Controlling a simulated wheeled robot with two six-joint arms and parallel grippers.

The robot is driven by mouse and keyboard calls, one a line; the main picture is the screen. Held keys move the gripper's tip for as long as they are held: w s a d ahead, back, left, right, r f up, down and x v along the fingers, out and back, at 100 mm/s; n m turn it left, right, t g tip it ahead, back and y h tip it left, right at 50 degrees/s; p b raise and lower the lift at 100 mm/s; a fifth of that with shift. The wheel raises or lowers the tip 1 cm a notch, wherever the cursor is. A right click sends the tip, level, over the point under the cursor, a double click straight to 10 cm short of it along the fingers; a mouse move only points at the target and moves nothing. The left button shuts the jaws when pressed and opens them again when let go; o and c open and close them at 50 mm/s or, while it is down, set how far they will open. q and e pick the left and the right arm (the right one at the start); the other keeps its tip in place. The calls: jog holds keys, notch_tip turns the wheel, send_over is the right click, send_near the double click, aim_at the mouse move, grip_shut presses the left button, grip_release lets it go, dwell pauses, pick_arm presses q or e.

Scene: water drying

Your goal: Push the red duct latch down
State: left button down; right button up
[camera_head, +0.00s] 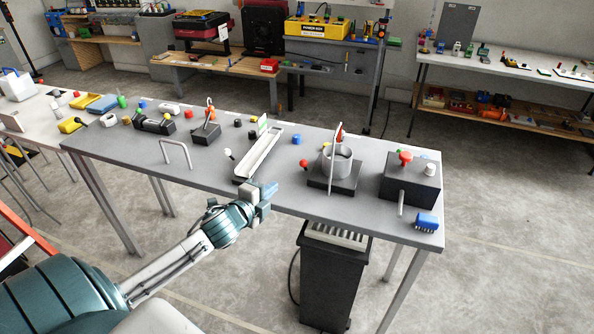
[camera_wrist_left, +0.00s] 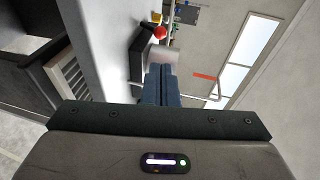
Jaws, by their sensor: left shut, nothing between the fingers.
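A grey round duct (camera_head: 337,163) stands on a dark base (camera_head: 333,187) toward the right of the table, with a thin upright plate beside it. A red knob (camera_head: 303,164) is at its left and another red part (camera_head: 339,134) shows above it; I cannot tell which is the latch. My left gripper (camera_head: 270,189) is shut and empty, near the table's front edge, left of the duct and apart from it. In the left wrist view its fingers (camera_wrist_left: 160,84) are together, with a red round part (camera_wrist_left: 160,31) beyond them. My right gripper is not in view.
A white tray (camera_head: 259,156) lies behind my gripper. A black bin (camera_head: 333,275) stands under the table.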

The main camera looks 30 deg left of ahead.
aim_at(301, 165)
pick_arm(q)
jog(key=shift+d, duration=0.1)
jog(key=shift+w, duration=0.1)
jog(key=w+p, duration=0.1)
jog(key=w, duration=0.3)
jog(key=w+f+p, duration=0.1)
jog(key=w, duration=0.3)
jog(key=w+f+p, duration=0.1)
jog(key=w, duration=0.3)
jog(key=shift+w+a+f, duration=0.15)
jog(key=shift+w+a, duration=0.05)
jog(key=shift+a, duration=0.15)
jog(key=shift+w+f, duration=0.2)
jog(key=shift+w, duration=0.4)
